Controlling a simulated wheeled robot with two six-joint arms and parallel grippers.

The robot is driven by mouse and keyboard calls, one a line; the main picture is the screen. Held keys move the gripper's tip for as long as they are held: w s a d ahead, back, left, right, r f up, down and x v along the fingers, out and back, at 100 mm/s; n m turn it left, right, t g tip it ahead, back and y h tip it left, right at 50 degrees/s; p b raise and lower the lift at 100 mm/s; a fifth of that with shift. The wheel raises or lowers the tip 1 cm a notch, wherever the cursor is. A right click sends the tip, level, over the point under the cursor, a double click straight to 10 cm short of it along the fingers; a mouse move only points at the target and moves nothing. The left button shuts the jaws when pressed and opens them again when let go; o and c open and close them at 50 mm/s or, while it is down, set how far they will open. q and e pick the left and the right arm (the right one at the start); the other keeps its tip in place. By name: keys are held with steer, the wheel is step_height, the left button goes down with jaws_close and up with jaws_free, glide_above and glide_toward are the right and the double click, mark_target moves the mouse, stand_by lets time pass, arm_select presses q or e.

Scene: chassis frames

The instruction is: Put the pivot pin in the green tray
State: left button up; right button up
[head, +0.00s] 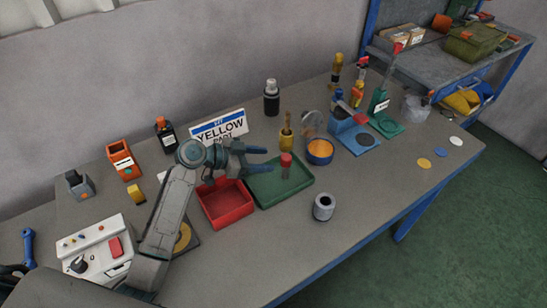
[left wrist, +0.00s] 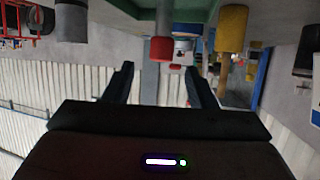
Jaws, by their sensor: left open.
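The green tray (head: 264,195) lies on the table right of the red tray (head: 226,207). A grey pin with a red top (head: 286,163), which looks like the pivot pin, stands upright in the green tray. My left gripper (head: 266,159) is open and empty, its fingers pointing right toward the pin with a small gap. In the left wrist view, which is upside down, the pin's red top (left wrist: 162,49) shows ahead, between the lines of the open fingers (left wrist: 163,84). Part of the green tray (left wrist: 138,10) shows at the top there. My right gripper is not in view.
A yellow-handled tool (head: 286,138) stands behind the green tray, and a blue bowl with orange contents (head: 319,151) is to its right. A grey cylinder (head: 323,207) stands in front right. A YELLOW PART sign (head: 219,127) is behind. The front right table is mostly clear.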

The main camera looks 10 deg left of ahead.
arm_select(q)
steer(key=v, duration=0.7)
stand_by(1.2)
